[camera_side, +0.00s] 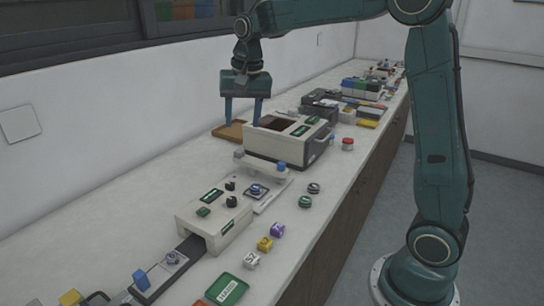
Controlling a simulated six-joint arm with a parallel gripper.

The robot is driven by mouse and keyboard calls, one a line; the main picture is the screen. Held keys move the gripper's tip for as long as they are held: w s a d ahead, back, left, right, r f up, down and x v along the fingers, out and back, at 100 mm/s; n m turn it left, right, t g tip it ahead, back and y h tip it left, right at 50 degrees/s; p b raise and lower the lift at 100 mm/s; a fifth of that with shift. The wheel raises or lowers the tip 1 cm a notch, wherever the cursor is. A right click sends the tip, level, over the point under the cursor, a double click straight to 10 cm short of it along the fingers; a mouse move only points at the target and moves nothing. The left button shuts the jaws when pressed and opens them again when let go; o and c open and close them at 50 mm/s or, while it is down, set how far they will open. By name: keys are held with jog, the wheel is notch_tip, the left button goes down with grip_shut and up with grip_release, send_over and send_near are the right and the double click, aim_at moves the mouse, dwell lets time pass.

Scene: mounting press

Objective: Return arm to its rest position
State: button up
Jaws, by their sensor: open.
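My gripper (244,112) hangs over the bench behind the white press-like machine, with its two blue fingers pointing down. The fingers are spread apart and I see nothing between them. The white machine (285,145) has a dark opening on top and a handle at its right side. Whether the fingertips touch anything is too small to tell. My arm reaches in from the right, high above the bench.
A smaller white machine (214,219) with a dark track stands nearer the camera. Coloured cubes (265,244) and a green tray (227,289) lie near the front edge. Boxes (362,88) crowd the far end. The left strip of bench (110,190) along the wall is clear.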

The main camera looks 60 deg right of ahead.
jog(key=s+a+r+n+t, duration=0.1)
jog(key=s+a+r+n, duration=0.1)
jog(key=s, duration=0.5)
jog(key=s+a+r+n+t, duration=0.1)
jog(key=s+a+r+n, duration=0.1)
jog(key=s, duration=0.4)
jog(key=s+a+f+n, duration=0.1)
jog(key=s+f+n, duration=0.1)
jog(key=s, duration=0.5)
jog(key=s+a+f+n+t, duration=0.1)
jog(key=s+f+n, duration=0.2)
jog(key=s, duration=0.4)
jog(key=shift+a+t, duration=0.2)
jog(key=shift+t, duration=0.1)
